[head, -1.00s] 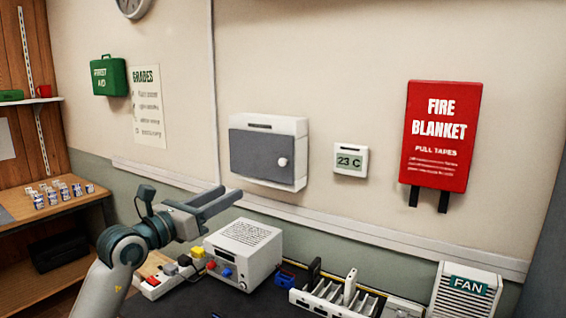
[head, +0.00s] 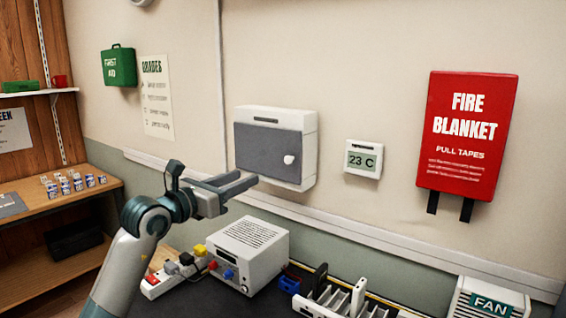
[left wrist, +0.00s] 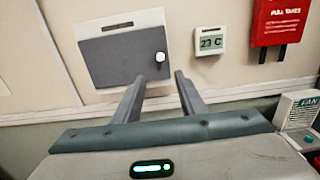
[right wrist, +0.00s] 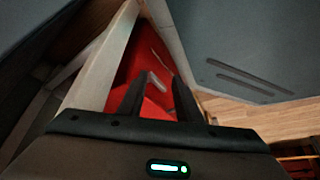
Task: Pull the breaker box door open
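The breaker box (head: 310,150) is a white case on the wall with a grey door (head: 262,150), which is closed. A round white knob (head: 289,160) sits near the door's right edge. In the left wrist view the door (left wrist: 115,60) and knob (left wrist: 160,57) are ahead of the fingers. My left gripper (head: 250,180) is in front of and below the door, apart from it. Its two fingers also show in the left wrist view (left wrist: 158,85), spread open with nothing between them. My right gripper (right wrist: 160,90) shows only in the right wrist view, fingers apart and empty.
A thermostat (head: 363,159) and a red fire blanket case (head: 467,130) hang to the right of the box. Below, a white power supply (head: 249,250), a power strip (head: 165,280) and a slotted rack (head: 330,300) crowd the bench. The wall before the box is clear.

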